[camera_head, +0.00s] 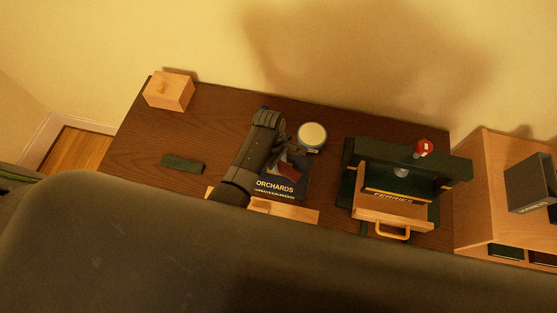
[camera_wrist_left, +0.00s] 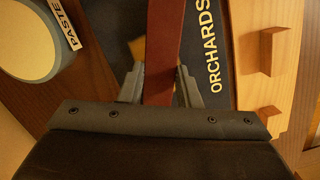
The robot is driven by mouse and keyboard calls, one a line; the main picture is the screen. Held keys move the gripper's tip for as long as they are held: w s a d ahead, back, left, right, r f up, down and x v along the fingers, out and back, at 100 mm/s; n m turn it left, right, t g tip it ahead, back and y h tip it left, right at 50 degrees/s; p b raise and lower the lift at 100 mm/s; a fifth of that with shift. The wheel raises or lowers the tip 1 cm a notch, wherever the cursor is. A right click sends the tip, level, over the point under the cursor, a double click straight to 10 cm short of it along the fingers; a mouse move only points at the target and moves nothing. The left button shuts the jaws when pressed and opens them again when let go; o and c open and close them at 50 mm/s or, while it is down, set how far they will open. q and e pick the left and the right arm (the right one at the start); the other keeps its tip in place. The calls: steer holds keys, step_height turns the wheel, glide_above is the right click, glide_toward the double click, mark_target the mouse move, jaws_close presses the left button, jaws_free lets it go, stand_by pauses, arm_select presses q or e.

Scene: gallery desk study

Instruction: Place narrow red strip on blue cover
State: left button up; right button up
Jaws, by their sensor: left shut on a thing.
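The dark blue cover (camera_head: 290,190), lettered ORCHARDS, lies on the desk at the middle of the head view. It also shows in the left wrist view (camera_wrist_left: 222,85). My left gripper (camera_head: 290,150) is over the cover's upper part and is shut on the narrow red strip. The strip (camera_wrist_left: 162,45) runs away between the fingers in the left wrist view, above or against the cover; I cannot tell whether it touches. In the head view the strip is small and partly hidden by my gripper. My right gripper is not in view.
A paste jar (camera_head: 312,134) stands close beside the cover. A wooden piece (camera_head: 285,210) lies along its near edge. A dark press (camera_head: 405,165) with a red knob stands right. A green block (camera_head: 182,163) and wooden box (camera_head: 168,91) are left, with bare desk between.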

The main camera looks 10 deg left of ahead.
arm_select(q)
steer(key=shift+f, duration=0.4)
steer(key=o, duration=1.1)
steer(key=shift+w+a+r+p, duration=0.2)
steer(key=shift+a+r, duration=0.2)
steer(key=shift+r, duration=2.5)
steer(key=shift+w+a+r+p, duration=0.2)
steer(key=shift+a+r, duration=0.2)
steer(key=shift+r, duration=2.45)
steer(key=shift+w+a+r+p, duration=0.15)
steer(key=shift+a+r, duration=0.25)
steer(key=shift+r, duration=2.5)
steer(key=shift+s+f, duration=0.1)
steer(key=shift+f, duration=0.05)
